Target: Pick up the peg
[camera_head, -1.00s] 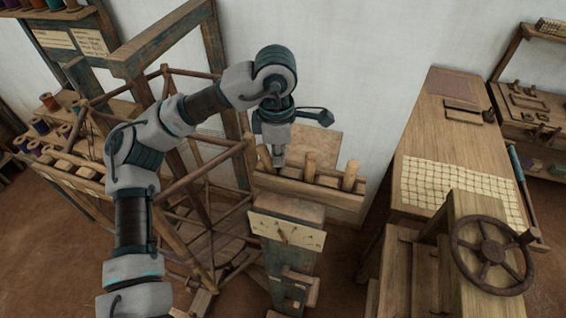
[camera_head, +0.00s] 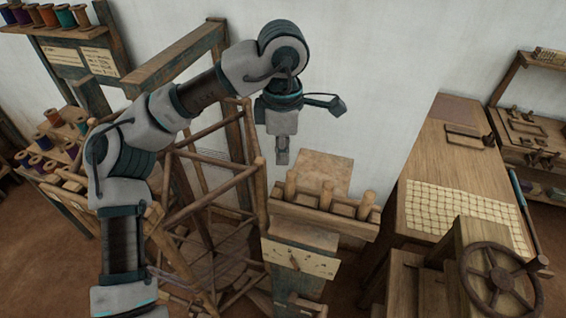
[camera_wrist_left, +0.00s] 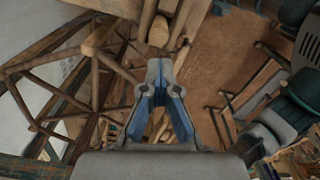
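Wooden pegs stand upright in a wooden rack (camera_head: 300,217) below my left gripper. The leftmost peg (camera_head: 290,187), the middle peg (camera_head: 326,195) and the right peg (camera_head: 366,205) show in the head view. My left gripper (camera_head: 282,158) points down above the leftmost peg, and a small gap shows between them. In the left wrist view its fingers (camera_wrist_left: 160,66) come together at the tips with nothing visible between them. A pale round peg end (camera_wrist_left: 158,32) shows just beyond the tips there. I cannot tell which peg it is. My right gripper is not in view.
A wooden frame of poles (camera_head: 215,200) stands close left of the rack. A board with a light plate (camera_head: 300,258) is in front of it. A table with a gridded mat (camera_head: 465,215) and a handwheel (camera_head: 500,275) stand at the right. Thread spools (camera_head: 45,140) are at far left.

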